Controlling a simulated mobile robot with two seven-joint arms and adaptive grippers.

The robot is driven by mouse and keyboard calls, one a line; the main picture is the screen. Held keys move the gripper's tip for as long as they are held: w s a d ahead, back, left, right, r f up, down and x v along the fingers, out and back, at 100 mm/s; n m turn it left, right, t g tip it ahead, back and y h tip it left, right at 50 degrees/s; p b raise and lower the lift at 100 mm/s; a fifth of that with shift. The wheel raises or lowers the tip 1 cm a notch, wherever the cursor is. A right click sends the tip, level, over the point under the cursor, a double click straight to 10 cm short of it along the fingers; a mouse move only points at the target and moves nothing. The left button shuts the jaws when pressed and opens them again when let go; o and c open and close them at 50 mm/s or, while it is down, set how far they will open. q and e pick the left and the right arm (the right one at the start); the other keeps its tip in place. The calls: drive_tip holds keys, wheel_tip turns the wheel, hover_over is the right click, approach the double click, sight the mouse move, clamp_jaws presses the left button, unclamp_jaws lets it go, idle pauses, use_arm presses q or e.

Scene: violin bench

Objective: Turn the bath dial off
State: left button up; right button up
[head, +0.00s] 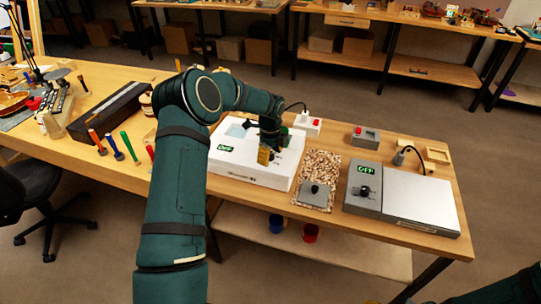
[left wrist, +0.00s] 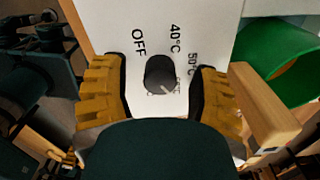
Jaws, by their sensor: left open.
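The water bath is a white box (head: 235,172) on the bench in the head view, with a small green-lit display on its top. Its dial (left wrist: 160,75) is a dark round knob on a white panel in the left wrist view. "OFF", "40°C" and "50°C" are printed around it, with a further label partly hidden. A pale line on the knob points toward the lower right, away from "OFF". My left gripper (head: 265,156) is over the bath top. In the left wrist view its yellow-padded fingers (left wrist: 162,84) are open, one on each side of the knob, with gaps showing. The dial is hidden in the head view.
A grey unit (head: 363,187) with a green display and black knob stands right of the bath, beside a silver plate (head: 418,203). A speckled mat (head: 320,168) lies between. A grey box with a red button (head: 366,136) sits behind.

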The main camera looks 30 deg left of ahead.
use_arm(q)
drive_tip(key=shift+o, duration=0.2)
clamp_jaws()
